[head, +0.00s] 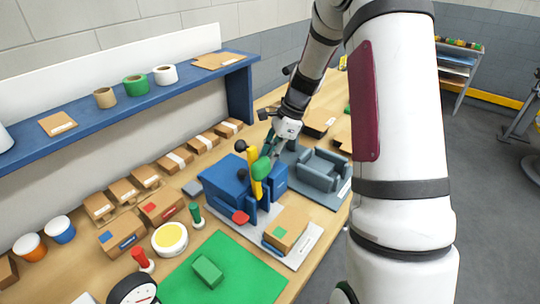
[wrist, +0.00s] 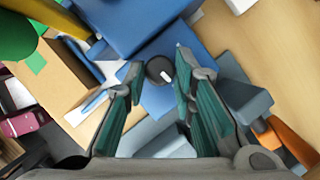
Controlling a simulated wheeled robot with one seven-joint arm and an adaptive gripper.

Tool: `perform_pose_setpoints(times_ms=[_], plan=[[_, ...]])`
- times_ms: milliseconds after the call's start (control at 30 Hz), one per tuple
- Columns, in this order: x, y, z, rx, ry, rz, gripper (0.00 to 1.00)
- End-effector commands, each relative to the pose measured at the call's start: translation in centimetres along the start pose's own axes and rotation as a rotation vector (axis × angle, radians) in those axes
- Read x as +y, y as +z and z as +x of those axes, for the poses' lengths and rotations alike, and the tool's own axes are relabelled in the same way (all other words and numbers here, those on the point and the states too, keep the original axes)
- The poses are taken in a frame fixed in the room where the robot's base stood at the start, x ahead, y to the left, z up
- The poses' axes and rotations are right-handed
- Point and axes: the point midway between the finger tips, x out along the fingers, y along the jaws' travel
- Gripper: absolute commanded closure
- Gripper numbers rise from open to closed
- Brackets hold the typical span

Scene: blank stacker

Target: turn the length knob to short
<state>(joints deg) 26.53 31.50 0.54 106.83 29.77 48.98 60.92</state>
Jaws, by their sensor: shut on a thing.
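The length knob (wrist: 159,69) is a dark round knob with a short white mark, set on a blue face of the machine. In the wrist view the white mark sits right of and below the knob's centre. My gripper (wrist: 160,66) has its two teal-padded fingers on either side of the knob, shut on it. In the head view my gripper (head: 274,146) reaches down to the right side of the blue machine (head: 225,179). The knob is hidden there. The labels around the knob cannot be read.
A grey moulded part (head: 322,169) lies to the right. A cardboard box (head: 287,229) sits in front of the machine. A blue shelf (head: 160,98) runs along the wall.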

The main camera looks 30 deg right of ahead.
Motion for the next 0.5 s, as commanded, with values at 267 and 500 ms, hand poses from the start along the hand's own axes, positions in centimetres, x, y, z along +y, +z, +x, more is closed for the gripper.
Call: perform_pose_setpoints(times_ms=[267,500], plan=[[-0.32,0.0,0.12,0.0,0.071,-0.172,1.0],[-0.41,0.05,0.09,0.0,0.128,-0.31,1.0]])
